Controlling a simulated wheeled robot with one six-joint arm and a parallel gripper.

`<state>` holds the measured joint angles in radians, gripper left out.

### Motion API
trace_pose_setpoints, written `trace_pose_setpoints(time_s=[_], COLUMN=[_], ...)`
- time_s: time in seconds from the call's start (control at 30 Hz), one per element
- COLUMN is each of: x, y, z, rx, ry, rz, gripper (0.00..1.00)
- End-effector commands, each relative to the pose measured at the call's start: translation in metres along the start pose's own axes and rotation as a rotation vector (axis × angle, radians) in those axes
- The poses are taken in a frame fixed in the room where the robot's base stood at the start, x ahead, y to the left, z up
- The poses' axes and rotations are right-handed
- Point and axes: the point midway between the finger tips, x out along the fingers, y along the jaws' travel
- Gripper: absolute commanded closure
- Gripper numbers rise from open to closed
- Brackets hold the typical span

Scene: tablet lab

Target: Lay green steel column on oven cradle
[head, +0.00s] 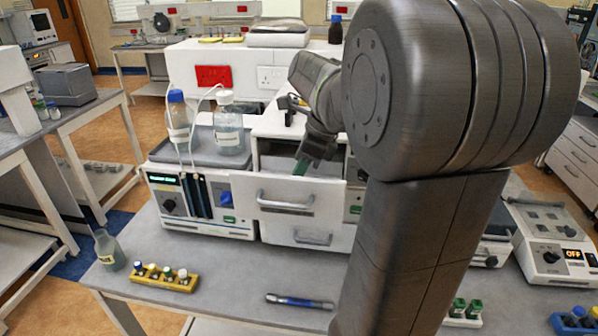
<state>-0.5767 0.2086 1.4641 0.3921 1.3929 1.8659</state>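My gripper (315,150) points down into the opened upper drawer of the white oven unit, seen small and partly from behind my arm. A small green piece (300,167) shows right at its fingertips, over the drawer. It looks like part of the green steel column, but most of it is hidden. I cannot tell whether the fingers are closed on it or it rests in the drawer. The drawer front (287,199) has a grey handle. The oven cradle is not clearly visible; the drawer's inside is mostly hidden by its front and my gripper.
A rod with a blue middle (300,301) lies on the bench front. A yellow rack of small vials (163,277) and a flask (109,250) stand at left. Bottles (229,130) stand on the pump unit left of the drawer. My large arm blocks the right-centre view.

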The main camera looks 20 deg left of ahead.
Motion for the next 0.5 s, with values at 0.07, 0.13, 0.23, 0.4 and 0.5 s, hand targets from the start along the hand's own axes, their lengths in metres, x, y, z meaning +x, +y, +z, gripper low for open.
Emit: trace_pose_setpoints(time_s=[0.07, 0.13, 0.23, 0.4, 0.5], x=[-0.0003, -0.0003, -0.0002, -0.0009, -0.0077], y=[0.0, 0.0, 0.0, -0.0001, -0.0009], z=[0.0001, 0.0001, 0.0001, -0.0001, 0.0001], rx=[0.0, 0.0, 0.0, 0.0, 0.0], ry=[0.0, 0.0, 0.0, 0.0, -0.001], rz=[-0.001, 0.0, 0.0, 0.0, -0.004], gripper=[0.66, 0.58, 0.58, 0.58, 0.58])
